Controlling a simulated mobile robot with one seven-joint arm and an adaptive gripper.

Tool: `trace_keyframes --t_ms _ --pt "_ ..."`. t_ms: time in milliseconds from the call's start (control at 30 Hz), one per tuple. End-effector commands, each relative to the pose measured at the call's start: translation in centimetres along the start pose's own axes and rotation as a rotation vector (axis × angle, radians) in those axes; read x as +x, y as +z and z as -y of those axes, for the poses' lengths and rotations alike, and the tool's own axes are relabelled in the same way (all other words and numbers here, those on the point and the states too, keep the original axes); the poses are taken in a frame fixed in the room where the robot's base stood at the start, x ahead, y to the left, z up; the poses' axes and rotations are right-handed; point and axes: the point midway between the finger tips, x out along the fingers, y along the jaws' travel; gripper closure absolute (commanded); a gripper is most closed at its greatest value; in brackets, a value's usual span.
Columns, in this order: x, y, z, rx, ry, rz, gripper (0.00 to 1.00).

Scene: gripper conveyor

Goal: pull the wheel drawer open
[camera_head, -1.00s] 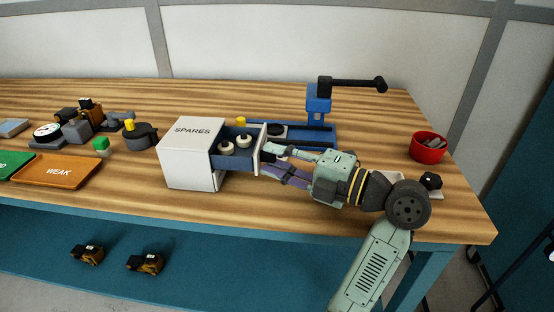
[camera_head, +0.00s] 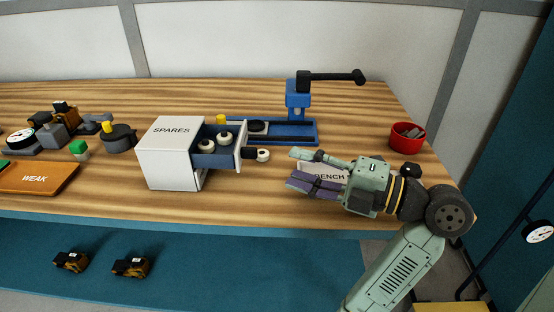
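The white box marked SPARES (camera_head: 168,160) stands on the bench with its drawer (camera_head: 241,150) pulled out to the right. At least two white wheels with dark centres (camera_head: 225,138) sit in the drawer's blue tray. A dark and white knob-like piece (camera_head: 262,155) shows at the drawer's front. My gripper (camera_head: 294,167) is to the right of the drawer front, apart from it. Its grey-green finger and purple finger are spread, with nothing seen between them.
A blue press with a black lever (camera_head: 297,100) stands behind the drawer. A red cup (camera_head: 406,139) stands at the right. An orange WEAK tray (camera_head: 38,180) lies left; bench space before the box is clear.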

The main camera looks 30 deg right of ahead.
Motion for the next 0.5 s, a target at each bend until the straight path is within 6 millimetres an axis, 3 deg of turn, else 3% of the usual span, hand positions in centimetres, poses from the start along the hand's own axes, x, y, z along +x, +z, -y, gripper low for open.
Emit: trace_keyframes --t_ms 200,500 --pt "-2.7 0.0 0.0 0.0 0.001 0.001 0.6" --pt "-3.1 0.0 0.0 0.0 0.0 0.0 0.6"
